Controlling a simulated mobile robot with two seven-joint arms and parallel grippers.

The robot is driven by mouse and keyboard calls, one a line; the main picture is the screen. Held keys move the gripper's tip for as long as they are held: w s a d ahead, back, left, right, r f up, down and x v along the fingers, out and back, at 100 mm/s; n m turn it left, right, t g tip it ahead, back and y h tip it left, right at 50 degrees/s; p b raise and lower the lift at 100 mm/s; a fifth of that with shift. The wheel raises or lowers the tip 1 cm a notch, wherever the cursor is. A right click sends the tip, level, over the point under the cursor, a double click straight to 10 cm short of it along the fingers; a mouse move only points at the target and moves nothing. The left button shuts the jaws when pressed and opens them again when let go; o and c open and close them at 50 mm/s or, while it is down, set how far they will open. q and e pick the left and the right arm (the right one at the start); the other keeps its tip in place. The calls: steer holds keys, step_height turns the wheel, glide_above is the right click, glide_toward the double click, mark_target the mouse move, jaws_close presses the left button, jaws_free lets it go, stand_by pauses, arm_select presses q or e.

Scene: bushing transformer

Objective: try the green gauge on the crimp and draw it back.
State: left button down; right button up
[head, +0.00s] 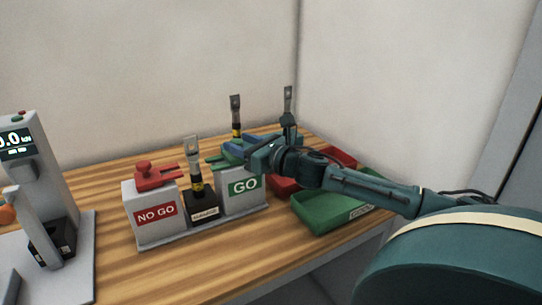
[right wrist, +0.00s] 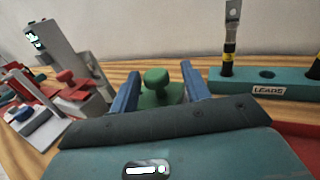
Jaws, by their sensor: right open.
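The green gauge (head: 217,161) rests on top of the white GO block (head: 243,198), mostly hidden behind my right gripper (head: 238,147). In the right wrist view its round green knob (right wrist: 157,82) sits between the two blue fingers of my right gripper (right wrist: 160,72), which are open with a gap on each side. The crimp is on a lead (head: 195,178) with a grey lug and a yellow and black band, standing upright in the black holder (head: 202,207) between the NO GO and GO blocks. My left gripper is not in view.
A red gauge (head: 155,175) lies on the NO GO block (head: 142,213). A test machine (head: 45,170) stands at left. A teal leads rack (right wrist: 235,85) with upright leads is behind. A green tray (head: 325,222) and red trays lie at right. The front table is clear.

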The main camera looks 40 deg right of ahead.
steer(key=shift+s+f, duration=0.2)
steer(key=shift+s, duration=0.35)
steer(key=shift+s+d+b, duration=0.15)
steer(key=shift+s+b, duration=0.15)
steer(key=shift+s, duration=0.45)
arm_select(q)
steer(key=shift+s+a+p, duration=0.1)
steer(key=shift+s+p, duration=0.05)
steer(key=shift+p, duration=0.7)
arm_select(e)
steer(key=s+d, duration=0.1)
steer(key=s, duration=0.8)
steer(key=shift+d+r, duration=0.25)
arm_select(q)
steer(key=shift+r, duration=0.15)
